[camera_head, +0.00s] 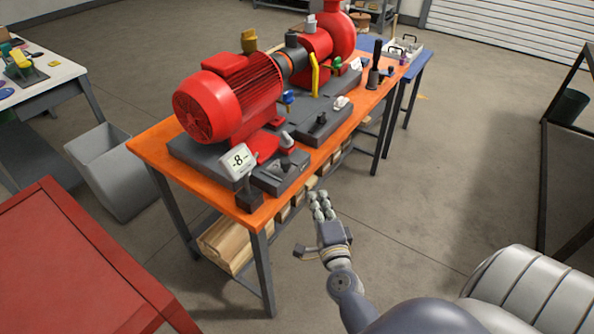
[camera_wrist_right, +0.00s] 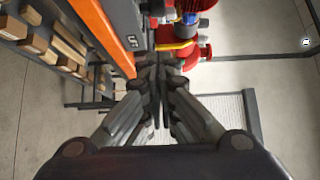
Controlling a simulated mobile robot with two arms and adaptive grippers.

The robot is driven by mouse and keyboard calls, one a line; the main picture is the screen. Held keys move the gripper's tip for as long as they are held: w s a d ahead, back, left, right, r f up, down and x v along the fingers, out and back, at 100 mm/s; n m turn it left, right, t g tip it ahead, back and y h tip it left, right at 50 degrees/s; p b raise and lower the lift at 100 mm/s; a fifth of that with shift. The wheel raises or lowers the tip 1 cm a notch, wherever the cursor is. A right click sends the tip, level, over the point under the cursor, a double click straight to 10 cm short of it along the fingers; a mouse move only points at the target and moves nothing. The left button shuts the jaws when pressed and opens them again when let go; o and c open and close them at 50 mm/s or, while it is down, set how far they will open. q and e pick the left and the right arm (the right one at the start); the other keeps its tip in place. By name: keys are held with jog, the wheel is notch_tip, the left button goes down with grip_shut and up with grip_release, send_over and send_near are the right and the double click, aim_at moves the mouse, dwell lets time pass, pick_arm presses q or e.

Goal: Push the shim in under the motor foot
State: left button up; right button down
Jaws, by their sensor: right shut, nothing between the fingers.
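The red motor (camera_head: 222,98) sits on a dark grey base on the orange bench (camera_head: 152,148). Its near red foot (camera_head: 266,147) rests on the base beside a bolt head (camera_head: 287,140). I cannot make out the shim for certain; a small dark grey block (camera_head: 277,177) lies in front of the foot. My right gripper (camera_head: 320,200) is shut and empty, off the bench's near edge and apart from the motor. Its closed fingers (camera_wrist_right: 160,82) also show in the right wrist view. My left gripper is out of view.
A white display (camera_head: 237,161) reading -8 stands at the bench's near corner. A red pump (camera_head: 328,32) is at the far end. Wooden blocks (camera_head: 228,243) lie on the lower shelf. A grey bin (camera_head: 112,172) and red cabinet (camera_head: 70,262) stand left.

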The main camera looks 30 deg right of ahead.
aim_at(287, 168)
jog(key=w+d+p, duration=0.1)
jog(key=w, duration=1)
jog(key=shift+d, duration=0.3)
jog(key=shift+w, duration=0.1)
jog(key=w, duration=0.1)
jog(key=w+a, duration=0.1)
jog(key=w, duration=0.1)
jog(key=w+a, duration=0.1)
jog(key=shift+w, duration=0.25)
jog(key=shift+d, duration=0.1)
jog(key=shift+s, duration=0.1)
